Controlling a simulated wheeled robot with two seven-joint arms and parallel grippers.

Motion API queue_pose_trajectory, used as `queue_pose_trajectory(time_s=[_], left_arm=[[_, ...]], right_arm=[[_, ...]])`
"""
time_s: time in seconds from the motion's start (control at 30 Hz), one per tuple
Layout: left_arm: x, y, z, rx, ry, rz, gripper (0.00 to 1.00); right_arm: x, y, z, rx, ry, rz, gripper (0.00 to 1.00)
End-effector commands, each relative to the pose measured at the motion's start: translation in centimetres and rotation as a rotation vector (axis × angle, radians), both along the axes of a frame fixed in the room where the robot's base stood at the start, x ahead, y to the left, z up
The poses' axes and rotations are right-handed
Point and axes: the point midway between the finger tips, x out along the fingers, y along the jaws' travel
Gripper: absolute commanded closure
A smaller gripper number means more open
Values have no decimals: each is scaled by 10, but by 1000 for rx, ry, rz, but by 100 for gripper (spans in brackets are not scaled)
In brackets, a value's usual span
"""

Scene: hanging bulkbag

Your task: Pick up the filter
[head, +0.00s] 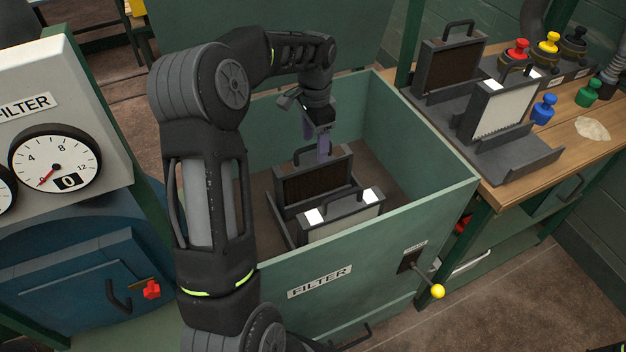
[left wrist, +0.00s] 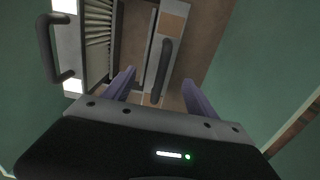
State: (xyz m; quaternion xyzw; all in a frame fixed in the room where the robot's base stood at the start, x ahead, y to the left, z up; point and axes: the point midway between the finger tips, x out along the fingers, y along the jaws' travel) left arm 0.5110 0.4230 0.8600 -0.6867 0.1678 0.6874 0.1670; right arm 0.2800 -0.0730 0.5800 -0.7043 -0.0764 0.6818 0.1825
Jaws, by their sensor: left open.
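Two framed filters stand upright in the green box labelled FILTER (head: 375,255). The dark brown filter (head: 312,183) is at the back, and the pale filter (head: 345,222) is in front of it. My left gripper (head: 323,156) points down into the box above the dark filter. In the left wrist view its fingers (left wrist: 160,92) are open, with the dark filter's handle (left wrist: 163,65) between them and a gap on both sides. The pale pleated filter (left wrist: 97,45) shows to the left there with its own handle. My right gripper is not in view.
The box walls (head: 400,120) surround the gripper. A wooden bench (head: 565,155) at right holds a rack with a brown filter (head: 450,65) and a pale filter (head: 505,108), plus several coloured knobs. A lever with a yellow ball (head: 438,291) sticks out of the box front.

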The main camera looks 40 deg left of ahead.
Motion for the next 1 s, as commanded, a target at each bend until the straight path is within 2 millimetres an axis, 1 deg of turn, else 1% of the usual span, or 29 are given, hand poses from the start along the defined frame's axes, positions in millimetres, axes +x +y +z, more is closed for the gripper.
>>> queue_pose_trajectory(time_s=[0.27,0.37,0.5,0.57,0.87,1.0], left_arm=[[0,0,0,0,0,0,34],[-1,0,-5,-1,3,0,34],[-1,0,-20,-1,3,0,34],[-1,0,-24,0,1,0,34],[-1,0,-26,0,0,0,34],[-2,1,-35,0,4,0,34]], right_arm=[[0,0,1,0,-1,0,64],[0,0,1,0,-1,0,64],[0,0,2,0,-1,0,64],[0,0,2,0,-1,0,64],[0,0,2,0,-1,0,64],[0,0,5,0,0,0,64]])
